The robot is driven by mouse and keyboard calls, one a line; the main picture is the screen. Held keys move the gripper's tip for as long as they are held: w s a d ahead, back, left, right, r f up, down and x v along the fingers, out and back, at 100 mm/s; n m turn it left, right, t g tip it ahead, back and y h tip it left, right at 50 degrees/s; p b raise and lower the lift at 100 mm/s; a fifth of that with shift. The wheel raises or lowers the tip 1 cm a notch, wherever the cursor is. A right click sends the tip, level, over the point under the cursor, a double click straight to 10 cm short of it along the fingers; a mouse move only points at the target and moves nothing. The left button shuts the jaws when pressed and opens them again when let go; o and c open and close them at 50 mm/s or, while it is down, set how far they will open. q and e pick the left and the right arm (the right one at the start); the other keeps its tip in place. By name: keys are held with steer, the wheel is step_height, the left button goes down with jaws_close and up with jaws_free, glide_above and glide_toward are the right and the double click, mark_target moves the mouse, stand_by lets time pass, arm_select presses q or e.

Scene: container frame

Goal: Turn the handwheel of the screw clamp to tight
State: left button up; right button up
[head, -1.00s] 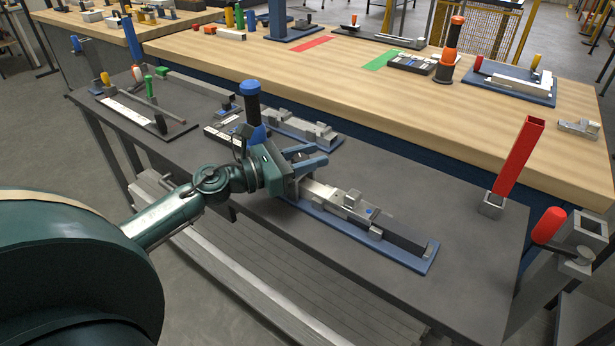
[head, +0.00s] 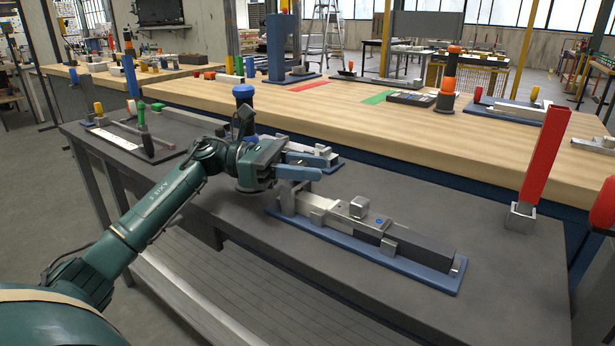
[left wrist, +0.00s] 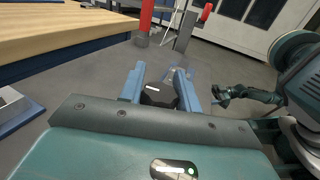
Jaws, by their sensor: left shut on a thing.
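The screw clamp is a grey metal body (head: 343,217) with a dark bar (head: 425,248), on a blue base plate (head: 375,263) on the dark table. My left gripper (head: 312,167) is at the clamp's left end, with its blue fingers pointing right. The handwheel is mostly hidden by the gripper in the head view. In the left wrist view, my left gripper (left wrist: 160,80) has a dark piece, seemingly the handwheel (left wrist: 157,97), between its fingers. My right gripper (left wrist: 222,96) shows small in the left wrist view; its jaw opening is unclear.
A red upright bar in a metal socket (head: 541,165) stands at the table's right end. A blue-topped post (head: 245,93) and another blue-based fixture (head: 312,152) are close behind my left gripper. The dark table (head: 480,215) is bare between the clamp and the red bar.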

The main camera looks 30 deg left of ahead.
mark_target(307, 165)
stand_by(0.3)
arm_select(q)
steer(key=o, duration=1)
steer(key=shift+r, duration=0.1)
step_height(307, 165, up, 9)
steer(key=shift+r+p, duration=0.1)
steer(key=shift+p, duration=0.6)
steer(key=shift+r, duration=0.35)
steer(key=shift+c, duration=0.3)
